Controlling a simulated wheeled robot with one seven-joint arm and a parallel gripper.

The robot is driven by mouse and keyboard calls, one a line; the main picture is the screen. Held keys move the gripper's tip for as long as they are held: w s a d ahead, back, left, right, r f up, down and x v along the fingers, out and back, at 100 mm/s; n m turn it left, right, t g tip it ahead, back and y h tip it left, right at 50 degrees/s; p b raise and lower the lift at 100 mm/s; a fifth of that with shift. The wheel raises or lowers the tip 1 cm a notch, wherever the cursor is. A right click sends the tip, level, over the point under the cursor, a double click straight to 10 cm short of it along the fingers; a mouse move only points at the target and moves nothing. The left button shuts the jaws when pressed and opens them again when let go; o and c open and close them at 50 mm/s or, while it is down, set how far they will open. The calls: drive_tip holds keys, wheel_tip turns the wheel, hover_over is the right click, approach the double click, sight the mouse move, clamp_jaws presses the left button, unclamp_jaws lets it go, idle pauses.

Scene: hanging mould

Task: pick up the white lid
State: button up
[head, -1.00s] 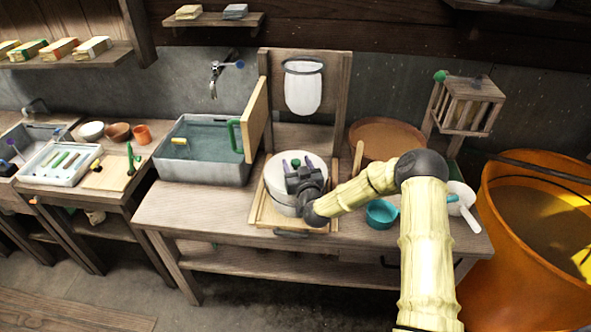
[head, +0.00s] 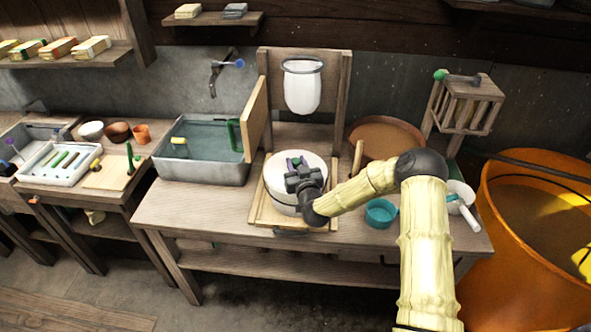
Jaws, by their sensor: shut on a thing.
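The white lid (head: 315,160) is the round white top of a white tub that stands on a slatted wooden tray (head: 258,208) on the middle bench. I cannot tell where the lid ends and the tub begins. The lid looks level and still rests on the tub.
A water-filled grey basin (head: 203,176) is left of the tub, with an upright wooden board (head: 255,120) between. A brown bowl (head: 388,135) stands behind right, a teal bowl (head: 380,212) in front right. A white pouch (head: 303,92) hangs behind. The front left bench top is clear.

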sight(297, 163)
drive_tip(key=shift+r, duration=0.15)
wheel_tip(297, 163, up, 10)
drive_tip(key=b, duration=0.2)
idle(0.9)
